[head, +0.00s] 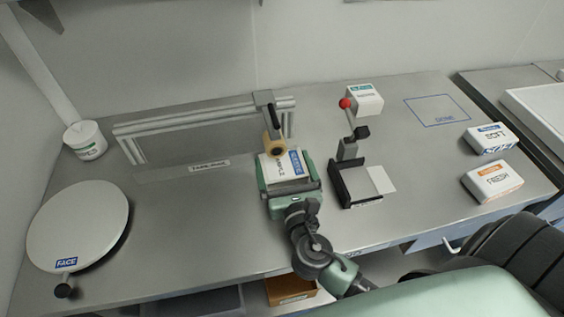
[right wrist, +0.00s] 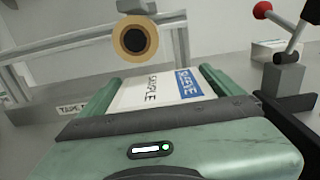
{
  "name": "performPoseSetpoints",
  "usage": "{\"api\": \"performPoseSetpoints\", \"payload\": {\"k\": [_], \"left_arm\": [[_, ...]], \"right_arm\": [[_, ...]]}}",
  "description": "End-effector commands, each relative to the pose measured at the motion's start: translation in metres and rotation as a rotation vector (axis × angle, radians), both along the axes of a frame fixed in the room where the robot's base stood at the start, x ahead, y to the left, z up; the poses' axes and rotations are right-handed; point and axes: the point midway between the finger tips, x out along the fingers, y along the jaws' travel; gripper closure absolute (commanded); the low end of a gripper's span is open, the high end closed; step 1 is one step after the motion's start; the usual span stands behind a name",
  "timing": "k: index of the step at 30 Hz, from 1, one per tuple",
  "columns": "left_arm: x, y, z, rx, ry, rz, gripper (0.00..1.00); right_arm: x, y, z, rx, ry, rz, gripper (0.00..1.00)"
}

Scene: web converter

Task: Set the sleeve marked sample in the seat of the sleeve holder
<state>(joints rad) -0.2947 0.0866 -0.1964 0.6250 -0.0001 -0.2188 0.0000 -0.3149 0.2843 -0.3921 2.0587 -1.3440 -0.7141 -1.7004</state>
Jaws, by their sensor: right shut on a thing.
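My right gripper (head: 281,164) is shut on a white sleeve (head: 279,169) with a blue label band, near the middle of the bench. In the right wrist view the sleeve (right wrist: 150,91) reads SAMPLE and lies between the two green fingers. A tan roll (head: 274,146) on a dark arm stands just beyond the sleeve's far end. I cannot tell for certain which fixture is the sleeve holder. A black L-shaped fixture (head: 346,187) with a red-knobbed lever stands right of the gripper, beside a white plate (head: 381,179). My left gripper is not in view.
A metal rail frame (head: 190,117) stands at the back left. A round white disc (head: 78,226) marked FACE and a white tub (head: 85,140) are left. Packs marked SOFT (head: 490,138) and FRESH (head: 491,182) lie right, near an empty blue outlined square (head: 437,111). A white box (head: 366,100) stands behind the lever.

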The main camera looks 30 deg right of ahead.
Motion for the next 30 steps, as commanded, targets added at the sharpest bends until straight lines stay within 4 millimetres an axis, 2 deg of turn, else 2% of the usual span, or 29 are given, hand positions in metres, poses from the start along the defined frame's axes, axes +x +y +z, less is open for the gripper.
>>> {"api": "performPoseSetpoints", "payload": {"k": [1, 5, 13, 19, 25, 26, 27, 30], "left_arm": [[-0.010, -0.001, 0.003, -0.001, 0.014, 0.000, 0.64], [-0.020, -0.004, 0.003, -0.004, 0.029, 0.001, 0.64], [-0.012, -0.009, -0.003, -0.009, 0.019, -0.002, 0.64], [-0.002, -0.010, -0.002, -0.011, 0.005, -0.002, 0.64], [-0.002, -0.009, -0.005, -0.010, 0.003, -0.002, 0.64], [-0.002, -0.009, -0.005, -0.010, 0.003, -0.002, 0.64], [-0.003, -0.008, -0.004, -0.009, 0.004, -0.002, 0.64], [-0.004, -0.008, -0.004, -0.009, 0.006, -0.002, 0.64]], "right_arm": [[0.008, -0.002, 0.002, 0.000, -0.001, 0.000, 0.51], [0.016, -0.004, -0.001, 0.000, 0.000, -0.001, 0.51], [0.017, -0.004, -0.034, 0.000, 0.003, 0.000, 0.51], [0.016, -0.004, -0.036, 0.001, 0.001, 0.000, 0.51], [0.016, -0.004, -0.040, 0.000, 0.001, 0.000, 0.51], [0.016, -0.004, -0.040, 0.001, 0.001, 0.000, 0.03], [0.016, -0.004, -0.039, 0.001, 0.001, 0.000, 0.00], [0.016, -0.004, -0.039, 0.001, 0.001, 0.000, 0.00]]}}
